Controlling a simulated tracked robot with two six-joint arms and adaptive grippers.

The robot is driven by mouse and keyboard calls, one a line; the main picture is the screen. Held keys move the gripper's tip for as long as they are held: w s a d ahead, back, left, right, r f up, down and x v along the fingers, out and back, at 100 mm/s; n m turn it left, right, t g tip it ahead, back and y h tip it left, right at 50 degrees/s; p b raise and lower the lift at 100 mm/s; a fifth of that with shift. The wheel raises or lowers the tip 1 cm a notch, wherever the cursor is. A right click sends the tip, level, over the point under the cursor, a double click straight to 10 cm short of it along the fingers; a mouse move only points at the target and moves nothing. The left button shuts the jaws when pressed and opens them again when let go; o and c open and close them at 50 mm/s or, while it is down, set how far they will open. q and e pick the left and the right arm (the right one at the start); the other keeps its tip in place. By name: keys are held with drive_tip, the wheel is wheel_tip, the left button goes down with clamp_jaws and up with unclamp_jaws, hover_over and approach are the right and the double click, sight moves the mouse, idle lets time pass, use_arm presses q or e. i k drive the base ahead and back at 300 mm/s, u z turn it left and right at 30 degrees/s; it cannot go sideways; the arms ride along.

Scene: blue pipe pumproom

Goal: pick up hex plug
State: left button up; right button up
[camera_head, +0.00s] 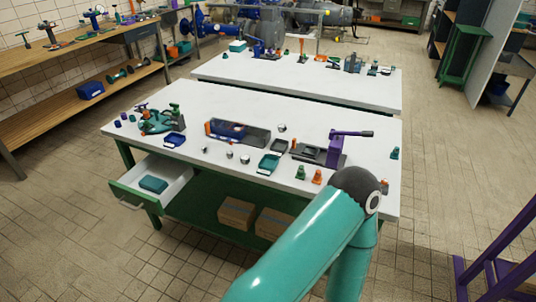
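I cannot tell for sure which item is the hex plug. Small grey and metallic pieces (245,158) stand near the front middle of the near white table (225,100), too small to make out their shape. Another small round grey piece (282,128) stands farther back. A teal arm of mine rises from the bottom edge and bends at a dark joint over the table's front right corner. It covers that corner. Neither of my grippers shows in the head view.
A teal tray (268,164), a blue tray (174,140), a purple press-like tool (337,150) and green and orange pieces (317,177) crowd the near table. An open drawer (150,185) juts out at front left. A second white table (300,82) stands behind.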

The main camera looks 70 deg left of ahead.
sight(245, 159)
drive_tip(key=z, duration=0.3)
drive_tip(key=i, duration=0.3)
drive_tip(key=u, duration=2.9)
drive_tip(key=k, duration=0.55)
drive_tip(key=u, duration=0.3)
drive_tip(key=i, duration=1.6)
drive_tip(key=z, duration=0.3)
